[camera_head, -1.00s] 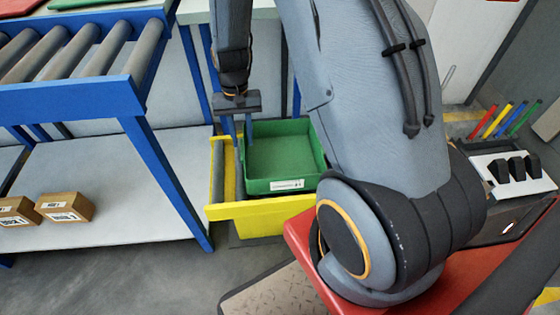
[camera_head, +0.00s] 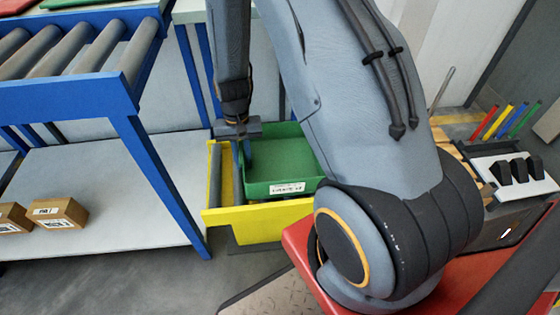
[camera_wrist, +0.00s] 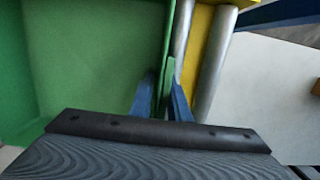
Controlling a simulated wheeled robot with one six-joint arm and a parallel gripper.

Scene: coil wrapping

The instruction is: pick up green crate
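The green crate (camera_head: 283,160) sits in the yellow roller frame (camera_head: 245,225), upright, with a white label on its front wall. My gripper (camera_head: 246,150) points down at the crate's left wall. In the wrist view the crate (camera_wrist: 95,60) fills the left side. The two blue fingers of my gripper (camera_wrist: 163,92) stand on either side of the crate's wall, close against it, and look shut on it. My arm hides the crate's right side in the head view.
A blue roller conveyor (camera_head: 75,95) stands at the left, with small cardboard boxes (camera_head: 58,212) on the shelf below. A blue-legged table stands behind the crate. At the right are coloured markers (camera_head: 505,122) and a white holder (camera_head: 512,170).

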